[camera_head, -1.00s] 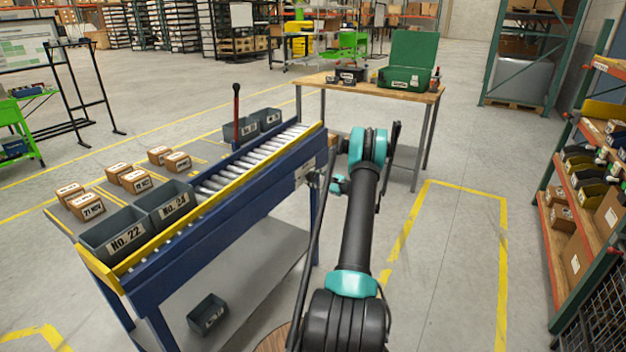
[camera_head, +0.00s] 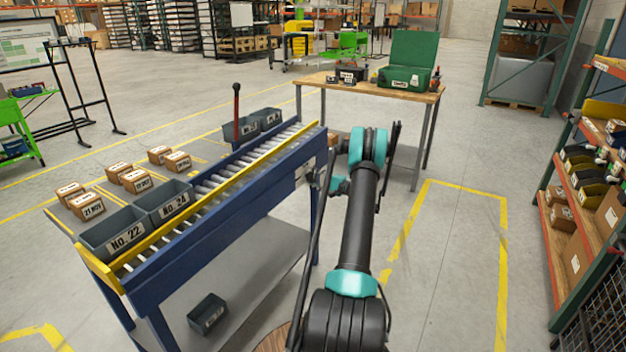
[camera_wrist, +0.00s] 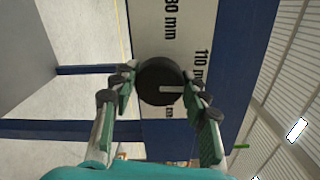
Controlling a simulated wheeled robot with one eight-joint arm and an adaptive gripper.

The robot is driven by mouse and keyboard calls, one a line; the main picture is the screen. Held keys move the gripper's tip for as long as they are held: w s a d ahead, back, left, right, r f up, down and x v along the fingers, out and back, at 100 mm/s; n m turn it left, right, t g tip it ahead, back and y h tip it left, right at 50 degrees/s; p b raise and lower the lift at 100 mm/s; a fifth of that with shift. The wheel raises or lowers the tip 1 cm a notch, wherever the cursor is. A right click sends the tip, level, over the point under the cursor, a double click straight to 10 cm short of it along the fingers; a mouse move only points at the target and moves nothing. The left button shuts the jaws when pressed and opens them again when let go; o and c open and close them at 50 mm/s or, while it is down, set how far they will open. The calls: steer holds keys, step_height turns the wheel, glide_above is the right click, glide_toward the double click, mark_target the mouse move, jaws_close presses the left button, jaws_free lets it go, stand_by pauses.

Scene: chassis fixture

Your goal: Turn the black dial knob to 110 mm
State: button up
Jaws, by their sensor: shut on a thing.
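The black dial knob (camera_wrist: 160,78) shows in the wrist view on a white scale panel (camera_wrist: 150,30) of the blue conveyor frame. A white pointer line on the knob points to the right, toward the lower part of the "110 mm" label (camera_wrist: 202,65). An "80 mm" label (camera_wrist: 170,20) is above the knob. Another label below it is partly hidden, with only "mm" readable. My gripper (camera_wrist: 157,85) is shut on the knob, with one finger on each side. In the head view, the knob cannot be made out.
A workbench (camera_head: 330,84) is behind my arm; shelving (camera_head: 565,240) is at right.

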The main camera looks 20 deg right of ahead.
steer(key=shift+n, duration=0.3)
steer(key=o, duration=1.2)
steer(key=shift+c, duration=0.2)
steer(key=v, duration=1.2)
